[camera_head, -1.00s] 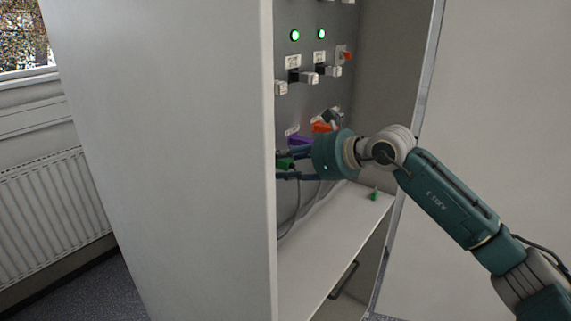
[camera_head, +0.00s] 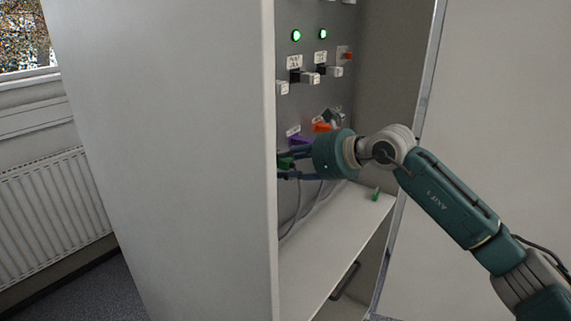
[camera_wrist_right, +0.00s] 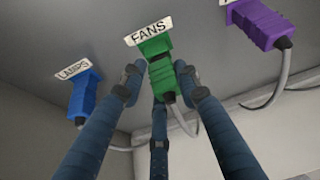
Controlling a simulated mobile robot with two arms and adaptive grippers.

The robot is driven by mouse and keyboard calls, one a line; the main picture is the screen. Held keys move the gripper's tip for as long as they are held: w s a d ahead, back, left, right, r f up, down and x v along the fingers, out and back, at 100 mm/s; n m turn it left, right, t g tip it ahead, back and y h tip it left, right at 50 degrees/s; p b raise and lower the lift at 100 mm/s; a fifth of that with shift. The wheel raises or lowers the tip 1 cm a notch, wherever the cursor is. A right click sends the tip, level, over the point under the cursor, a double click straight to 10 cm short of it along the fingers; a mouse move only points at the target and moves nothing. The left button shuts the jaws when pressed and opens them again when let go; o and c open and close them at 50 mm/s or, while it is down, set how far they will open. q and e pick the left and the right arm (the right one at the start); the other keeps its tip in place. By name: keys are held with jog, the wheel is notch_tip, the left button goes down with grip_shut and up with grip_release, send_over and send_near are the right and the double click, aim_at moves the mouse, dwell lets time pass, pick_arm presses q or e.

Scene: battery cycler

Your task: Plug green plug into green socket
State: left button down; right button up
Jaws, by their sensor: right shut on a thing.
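The green plug (camera_wrist_right: 161,76) is between the fingers of my right gripper (camera_wrist_right: 159,82), which is shut on it. The plug sits at the green socket (camera_wrist_right: 154,45) under the label FANS, in line with it. I cannot tell whether it is fully seated. A grey cable runs from the plug's near end. In the head view my right gripper (camera_head: 297,164) reaches into the cabinet at the panel, and the plug (camera_head: 285,162) is partly hidden by the fingers and the cabinet's side. My left gripper is not in view.
A blue plug (camera_wrist_right: 83,94) at LAMPS and a purple plug (camera_wrist_right: 262,25) flank the green one, each with a cable. An orange connector (camera_head: 322,127) sits above. A small green object (camera_head: 376,194) is on the shelf (camera_head: 330,235). The cabinet side (camera_head: 170,150) blocks the left.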

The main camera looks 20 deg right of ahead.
jog(key=shift+w+a, duration=0.35)
jog(key=shift+w, duration=0.1)
jog(key=shift+a+r, duration=0.1)
jog(key=shift+r, duration=0.2)
dwell(1.2)
